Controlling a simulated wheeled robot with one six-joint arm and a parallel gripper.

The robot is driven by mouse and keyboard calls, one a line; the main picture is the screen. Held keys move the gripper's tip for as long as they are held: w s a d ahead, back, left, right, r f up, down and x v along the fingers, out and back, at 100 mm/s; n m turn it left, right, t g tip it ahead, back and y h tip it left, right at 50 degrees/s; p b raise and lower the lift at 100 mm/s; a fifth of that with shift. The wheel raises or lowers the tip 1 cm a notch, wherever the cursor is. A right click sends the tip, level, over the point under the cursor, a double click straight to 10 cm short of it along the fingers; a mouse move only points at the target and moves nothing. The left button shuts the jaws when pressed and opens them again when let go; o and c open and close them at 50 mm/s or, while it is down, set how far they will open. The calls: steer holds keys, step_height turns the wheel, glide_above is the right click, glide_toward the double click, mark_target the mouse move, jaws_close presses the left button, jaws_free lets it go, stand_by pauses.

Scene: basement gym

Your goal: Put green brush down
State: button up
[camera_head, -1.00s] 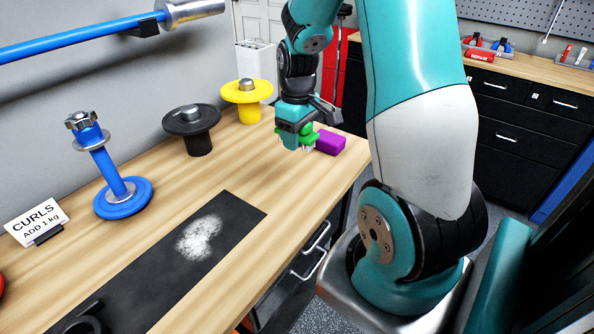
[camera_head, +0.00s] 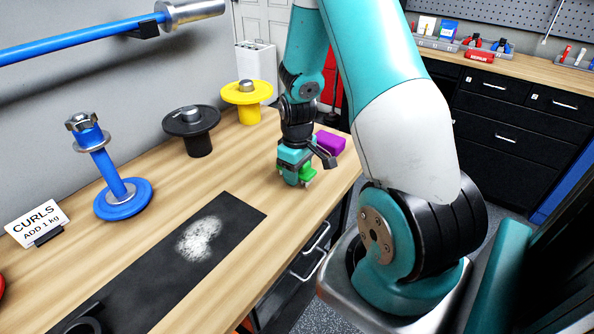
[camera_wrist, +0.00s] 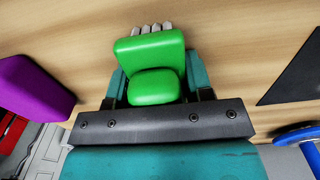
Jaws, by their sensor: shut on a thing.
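My gripper (camera_head: 297,180) is low over the right part of the wooden bench (camera_head: 238,177), shut on the green brush (camera_head: 308,172). The arm hides part of the brush in the head view. In the wrist view the green brush (camera_wrist: 152,66) sits between the fingers, with pale bristles showing at its far end. The bristles are close to the wood; I cannot tell whether they touch it.
A purple block (camera_head: 330,143) lies behind the gripper near the bench's right edge. A black mat (camera_head: 160,270) with a white powder patch (camera_head: 199,239) lies to the front left. Black (camera_head: 191,125) and yellow (camera_head: 248,100) spools and a blue weight stand (camera_head: 122,197) stand along the wall.

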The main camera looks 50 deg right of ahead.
steer(key=o, duration=1)
step_height(320, 180, up, 12)
steer(key=shift+r+b, duration=0.1)
steer(key=shift+b, duration=0.2)
steer(key=shift+w+a+r, duration=0.1)
steer(key=shift+a+r, duration=0.05)
steer(key=shift+a, duration=0.15)
steer(key=s+a+r+n+t+y, duration=0.1)
steer(key=a+r, duration=0.2)
steer(key=a, duration=0.5)
steer(key=a+r+n+y, duration=0.1)
steer(key=a+r, duration=0.1)
steer(key=a, duration=0.5)
steer(key=s+a+r+n, duration=0.1)
steer(key=s+a, duration=0.3)
steer(key=a, duration=0.1)
steer(key=s+a+r+n+y, duration=0.1)
steer(key=s+a+r, duration=0.1)
steer(key=s+a, duration=0.3)
steer(key=s+a+r+n+g+y, duration=0.1)
steer(key=s+a+r, duration=0.1)
steer(key=s+a, duration=0.3)
steer(key=shift+a+r+n, duration=0.1)
steer(key=shift+a+n, duration=0.3)
